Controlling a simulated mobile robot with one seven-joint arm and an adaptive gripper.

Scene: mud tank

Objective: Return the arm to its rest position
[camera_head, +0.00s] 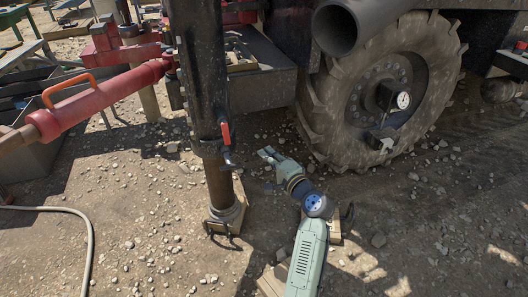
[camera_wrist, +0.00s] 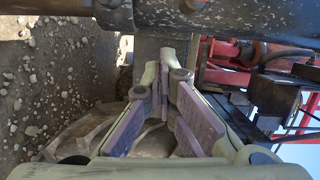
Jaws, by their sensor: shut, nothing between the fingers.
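My arm reaches up from the bottom of the head view, beside a dark upright post (camera_head: 203,90). My gripper (camera_head: 266,153) points up and to the left, just right of the post. In the wrist view my gripper (camera_wrist: 166,82) shows its two fingers with purple pads, tips close together. Nothing shows held between them. A red-handled valve (camera_head: 226,135) on the post is left of my gripper, and a gap shows between them in the head view.
A large tyre (camera_head: 325,120) stands right of my arm under a dark pipe (camera_head: 340,28). A red pipe (camera_head: 100,100) enters from the left. A hose (camera_head: 88,235) lies on the gravel at lower left. Open gravel lies at lower right.

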